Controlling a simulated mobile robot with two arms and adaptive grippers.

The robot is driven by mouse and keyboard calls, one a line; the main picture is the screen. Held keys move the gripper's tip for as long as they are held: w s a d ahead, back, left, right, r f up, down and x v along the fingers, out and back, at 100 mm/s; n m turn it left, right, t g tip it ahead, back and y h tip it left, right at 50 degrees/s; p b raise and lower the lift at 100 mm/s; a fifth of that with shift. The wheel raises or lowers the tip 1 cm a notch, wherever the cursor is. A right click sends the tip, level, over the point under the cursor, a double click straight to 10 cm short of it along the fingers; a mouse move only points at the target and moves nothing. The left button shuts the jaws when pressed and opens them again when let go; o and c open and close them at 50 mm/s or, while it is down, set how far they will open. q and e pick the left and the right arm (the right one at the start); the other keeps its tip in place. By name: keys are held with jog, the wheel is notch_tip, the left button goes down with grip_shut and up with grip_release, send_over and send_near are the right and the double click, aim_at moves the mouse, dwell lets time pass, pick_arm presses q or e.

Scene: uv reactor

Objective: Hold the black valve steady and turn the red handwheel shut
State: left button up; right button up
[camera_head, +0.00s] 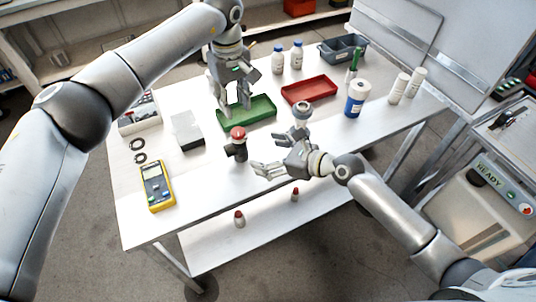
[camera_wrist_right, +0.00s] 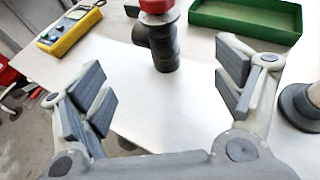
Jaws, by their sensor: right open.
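The black valve (camera_head: 237,152) stands upright on the white table, left of the middle. Its red handwheel (camera_head: 238,133) is on top. In the right wrist view the black valve (camera_wrist_right: 163,45) stands beyond and between my fingers, with the red handwheel (camera_wrist_right: 157,5) cut off by the top edge. My right gripper (camera_head: 266,152) is open and empty, just right of the valve, not touching it. Its spread fingers also show in the right wrist view (camera_wrist_right: 165,90). My left gripper (camera_head: 236,111) points down over the green tray, fingers apart and seemingly empty, behind the valve.
The green tray (camera_head: 262,118) lies behind the valve, the red tray (camera_head: 309,91) further right. A grey round-topped item (camera_head: 303,108) stands close to my right gripper. A yellow meter (camera_head: 157,188) lies at the left. The table's front edge is near the valve; bottles stand at the back and right.

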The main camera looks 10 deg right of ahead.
aim_at(243, 151)
jog(key=shift+s+a+f, duration=0.1)
jog(key=shift+a+f, duration=0.15)
jog(key=shift+a, duration=0.05)
jog(key=x, duration=1)
jog(key=shift+a+f, duration=0.2)
jog(key=shift+c, duration=0.3)
